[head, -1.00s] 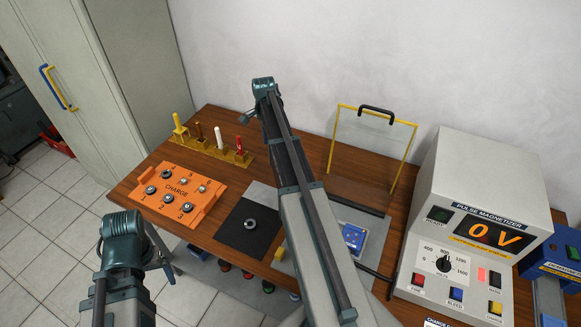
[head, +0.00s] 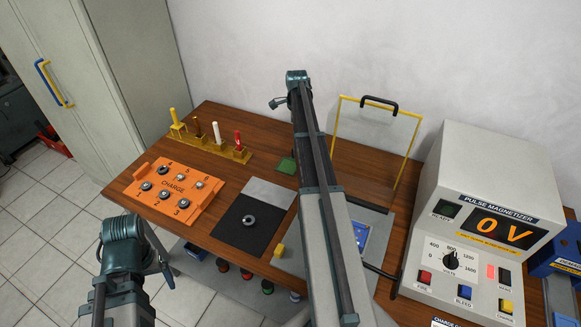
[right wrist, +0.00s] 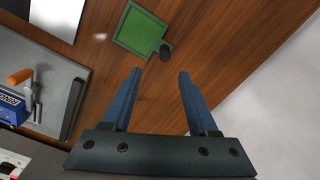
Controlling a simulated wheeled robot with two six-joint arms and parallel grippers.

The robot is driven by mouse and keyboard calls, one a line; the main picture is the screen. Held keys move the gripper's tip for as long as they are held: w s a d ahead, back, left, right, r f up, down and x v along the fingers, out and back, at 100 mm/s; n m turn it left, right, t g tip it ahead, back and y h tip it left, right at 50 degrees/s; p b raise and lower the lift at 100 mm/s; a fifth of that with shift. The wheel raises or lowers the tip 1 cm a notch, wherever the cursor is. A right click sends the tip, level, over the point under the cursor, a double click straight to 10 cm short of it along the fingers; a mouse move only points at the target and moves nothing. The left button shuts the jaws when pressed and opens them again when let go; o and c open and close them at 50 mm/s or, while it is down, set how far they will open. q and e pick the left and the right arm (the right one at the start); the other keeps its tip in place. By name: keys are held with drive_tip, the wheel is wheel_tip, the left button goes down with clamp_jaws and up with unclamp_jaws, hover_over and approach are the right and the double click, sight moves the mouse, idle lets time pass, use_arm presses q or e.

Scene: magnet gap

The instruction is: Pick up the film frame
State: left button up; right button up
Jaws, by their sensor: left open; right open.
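The film frame (head: 287,165) is a small green square with a darker green inner panel. It lies flat on the wooden bench, just left of my right arm in the head view. In the right wrist view the film frame (right wrist: 140,30) shows a dark round knob at one corner. My right gripper (right wrist: 157,72) is open and empty, its two blue fingers apart, with the film frame beyond the fingertips.
An orange charge tray (head: 170,190), a yellow rack (head: 210,146) of upright pieces and a black mat (head: 248,228) with a ring lie left. A clear yellow-edged panel (head: 338,115) stands behind. The magnetizer (head: 480,190) stands right. Bare wood surrounds the film frame.

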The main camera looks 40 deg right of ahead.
drive_tip(key=b, duration=0.3)
approach(290, 159)
drive_tip(key=shift+s+d+f, duration=0.2)
drive_tip(key=shift+d+f, duration=0.15)
drive_tip(key=shift+d, duration=0.2)
drive_tip(key=shift+s+d+f, duration=0.15)
drive_tip(key=shift+d+f, duration=0.2)
drive_tip(key=shift+d, duration=0.15)
drive_tip(key=f+b, duration=0.3)
drive_tip(key=w+f+b, duration=0.1)
drive_tip(key=f+b, duration=0.1)
drive_tip(key=shift+f, duration=0.1)
clamp_jaws()
